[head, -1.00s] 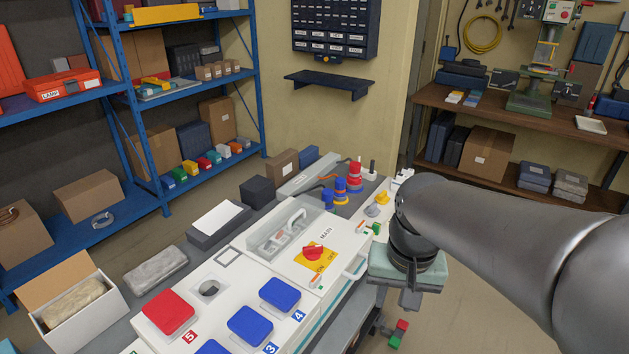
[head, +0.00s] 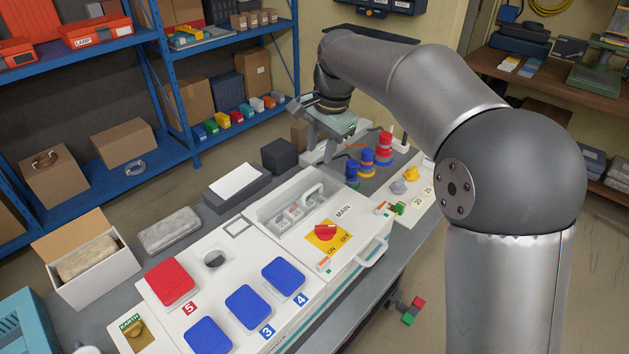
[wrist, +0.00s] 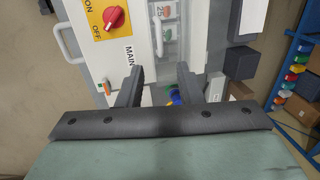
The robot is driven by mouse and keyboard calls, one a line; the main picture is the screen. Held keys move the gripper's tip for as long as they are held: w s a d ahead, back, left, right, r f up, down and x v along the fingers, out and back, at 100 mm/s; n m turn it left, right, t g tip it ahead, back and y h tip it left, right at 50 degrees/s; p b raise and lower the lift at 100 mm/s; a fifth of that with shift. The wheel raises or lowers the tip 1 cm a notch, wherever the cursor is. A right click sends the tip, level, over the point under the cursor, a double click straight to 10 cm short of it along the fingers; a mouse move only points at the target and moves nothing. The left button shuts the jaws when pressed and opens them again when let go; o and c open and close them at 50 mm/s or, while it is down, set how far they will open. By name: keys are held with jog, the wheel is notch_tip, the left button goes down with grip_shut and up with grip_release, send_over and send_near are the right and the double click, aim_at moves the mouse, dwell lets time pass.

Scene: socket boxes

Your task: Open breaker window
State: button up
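The breaker window (head: 274,218) is a clear panel over a recess in the white MAIN box, with several breakers under it. It looks shut, though its clear edges are hard to make out. A pale handle (head: 312,193) shows at its far right part. In the wrist view the window (wrist: 176,42) lies ahead of the fingers. My gripper (head: 318,140) is raised beyond the far end of the box, apart from the window. In the wrist view my gripper (wrist: 160,78) has two dark fingers spread apart with nothing held between them.
A red rotary switch (head: 325,231) on a yellow plate sits right of the window. A dark box (head: 280,156) and a grey case (head: 234,187) lie left of the window.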

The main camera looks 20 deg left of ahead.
aim_at(312, 188)
jog(key=f, duration=0.4)
jog(key=a+f+p, duration=0.1)
jog(key=f, duration=0.2)
jog(key=w+a+f, duration=0.1)
jog(key=f, duration=0.3)
jog(key=shift+f, duration=0.35)
jog(key=shift+c, duration=0.3)
grip_shut()
